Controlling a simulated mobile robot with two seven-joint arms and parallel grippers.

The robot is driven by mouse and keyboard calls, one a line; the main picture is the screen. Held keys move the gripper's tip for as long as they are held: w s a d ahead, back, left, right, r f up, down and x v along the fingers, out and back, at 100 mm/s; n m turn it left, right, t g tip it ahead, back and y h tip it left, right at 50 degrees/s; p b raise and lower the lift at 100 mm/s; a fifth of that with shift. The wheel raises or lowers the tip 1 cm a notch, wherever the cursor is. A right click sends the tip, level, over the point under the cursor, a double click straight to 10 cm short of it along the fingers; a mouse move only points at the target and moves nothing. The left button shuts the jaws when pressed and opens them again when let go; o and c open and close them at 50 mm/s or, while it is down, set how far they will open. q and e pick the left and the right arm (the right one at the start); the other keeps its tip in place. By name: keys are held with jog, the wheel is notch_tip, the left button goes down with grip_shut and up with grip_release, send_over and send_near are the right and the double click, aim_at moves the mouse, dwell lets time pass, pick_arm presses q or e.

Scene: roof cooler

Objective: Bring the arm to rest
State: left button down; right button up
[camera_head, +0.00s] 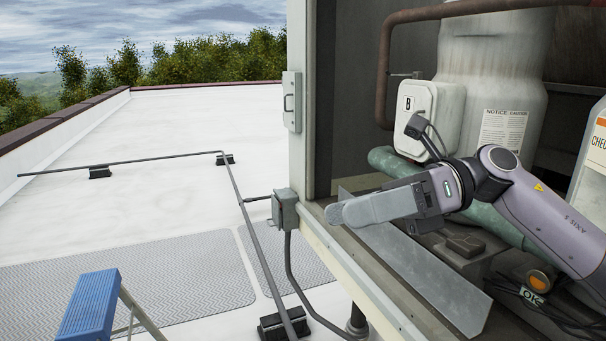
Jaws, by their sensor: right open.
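My right arm (533,200) comes in from the right edge and reaches into the open cooler cabinet (309,110). My right gripper (342,213) points left, in front of the green pipe and above a slanted metal plate. It is open, though from this side the fingers overlap and the gap between them does not show. Nothing is seen held in it. My left gripper and left arm are not in view.
A white box marked B (425,118), a tank with a notice (491,60), a brown pipe (384,60) and a slanted metal plate (425,275) stand close around the arm. A blue stepladder (88,305) is lower left. The white roof (190,125) is mostly free.

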jog(key=w+d+f+m+t+h, duration=0.2)
jog(key=f+m+t, duration=0.95)
jog(key=m, duration=0.65)
jog(key=w+d+f+m+t+h, duration=0.1)
jog(key=d+f+m+t+h, duration=0.15)
jog(key=f+m+t, duration=1.15)
jog(key=s+d+f+m+g+h, duration=0.4)
jog(key=s+f+m+g, duration=0.2)
jog(key=f, duration=0.5)
jog(key=s+d+f+m+g+h, duration=0.5)
jog(key=s+f+m, duration=0.5)
jog(key=s, duration=0.3)
jog(key=shift+d+f+g, duration=0.2)
jog(key=shift+f+g, duration=0.15)
jog(key=shift+f, duration=0.55)
